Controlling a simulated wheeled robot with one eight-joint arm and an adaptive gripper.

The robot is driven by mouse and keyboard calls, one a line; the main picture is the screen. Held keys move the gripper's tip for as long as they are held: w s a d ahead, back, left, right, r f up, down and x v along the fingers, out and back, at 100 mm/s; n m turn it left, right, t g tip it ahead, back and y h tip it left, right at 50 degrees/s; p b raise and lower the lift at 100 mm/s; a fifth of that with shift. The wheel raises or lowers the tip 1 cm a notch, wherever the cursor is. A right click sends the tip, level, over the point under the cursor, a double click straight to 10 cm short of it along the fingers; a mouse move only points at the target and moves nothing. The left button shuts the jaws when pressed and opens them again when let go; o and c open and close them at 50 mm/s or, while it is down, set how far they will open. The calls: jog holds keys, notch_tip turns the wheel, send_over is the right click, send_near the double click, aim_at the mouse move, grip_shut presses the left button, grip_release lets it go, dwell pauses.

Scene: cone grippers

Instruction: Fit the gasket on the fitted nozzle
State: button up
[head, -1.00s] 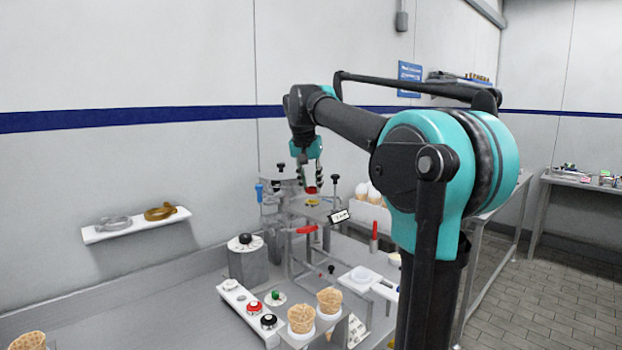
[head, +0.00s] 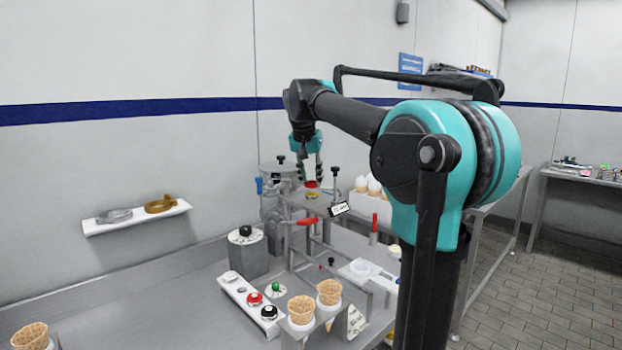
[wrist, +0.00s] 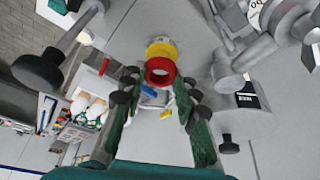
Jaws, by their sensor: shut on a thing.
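My gripper (wrist: 160,82) has its green, black-padded fingers closed around a red ring (wrist: 160,70), which looks like the gasket. In the head view the red ring (head: 311,184) shows at the fingertips of my gripper (head: 312,179), over the middle of the metal machine. A yellow ring-shaped part (wrist: 161,49), probably the fitted nozzle, is right beside the red ring in the wrist view. In the head view the yellow part (head: 312,195) is just below it. I cannot tell whether red and yellow touch.
The metal machine (head: 280,175) has upright posts with black knobs close around my gripper. A red-handled lever (head: 307,221) and a small tag (head: 341,209) project in front. Waffle cones (head: 301,309) stand in a holder nearer. A wall shelf (head: 137,222) is left.

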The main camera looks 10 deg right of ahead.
jog(key=shift+f, duration=0.3)
jog(key=shift+f, duration=0.35)
jog(key=shift+f, duration=0.35)
jog(key=o, duration=0.8)
jog(key=shift+o, duration=0.2)
jog(key=shift+r, duration=0.1)
jog(key=v, duration=1.1)
jog(key=shift+r, duration=0.35)
jog(key=shift+s+a, duration=0.1)
jog(key=shift+s, duration=0.1)
